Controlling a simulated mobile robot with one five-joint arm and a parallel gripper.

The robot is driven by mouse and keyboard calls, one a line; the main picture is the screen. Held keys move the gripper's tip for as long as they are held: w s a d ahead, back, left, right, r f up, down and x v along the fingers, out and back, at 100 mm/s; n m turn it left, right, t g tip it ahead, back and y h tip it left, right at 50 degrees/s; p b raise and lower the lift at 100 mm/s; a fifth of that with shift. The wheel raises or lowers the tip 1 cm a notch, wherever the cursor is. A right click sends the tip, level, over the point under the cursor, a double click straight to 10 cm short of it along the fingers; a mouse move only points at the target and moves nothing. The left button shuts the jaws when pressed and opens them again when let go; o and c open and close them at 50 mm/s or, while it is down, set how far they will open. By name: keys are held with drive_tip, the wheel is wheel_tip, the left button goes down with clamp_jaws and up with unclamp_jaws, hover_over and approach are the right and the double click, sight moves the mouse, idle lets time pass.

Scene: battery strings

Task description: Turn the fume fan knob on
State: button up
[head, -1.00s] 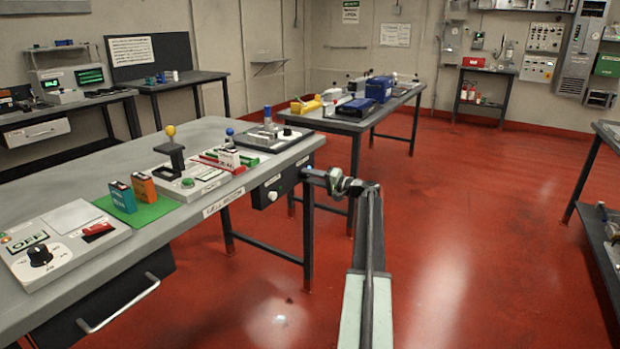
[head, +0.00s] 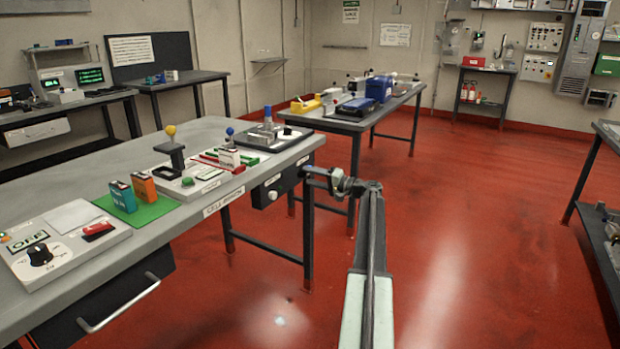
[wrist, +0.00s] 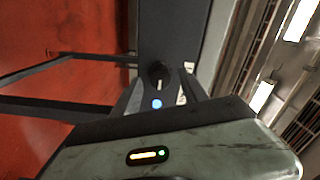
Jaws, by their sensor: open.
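A round black knob (wrist: 158,72) with a pale pointer mark shows on a dark face in the wrist view, with a blue light near it; I take it for the fume fan knob, but cannot read a label. In the head view a dark box (head: 284,187) hangs under the right end of the long grey bench, with a pale round knob (head: 272,195) on its front. My gripper (head: 308,173) is open beside the box's right end, which it partly hides. My gripper's housing fills the bottom of the wrist view; I cannot tell any contact with the knob.
The bench (head: 50,185) carries an OFF panel with a black dial (head: 40,254), small batteries on a green mat (head: 150,211) and several fixtures. A second table (head: 345,125) stands behind my arm.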

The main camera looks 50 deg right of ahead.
drive_tip(key=v, duration=0.7)
drive_tip(key=shift+s, duration=0.1)
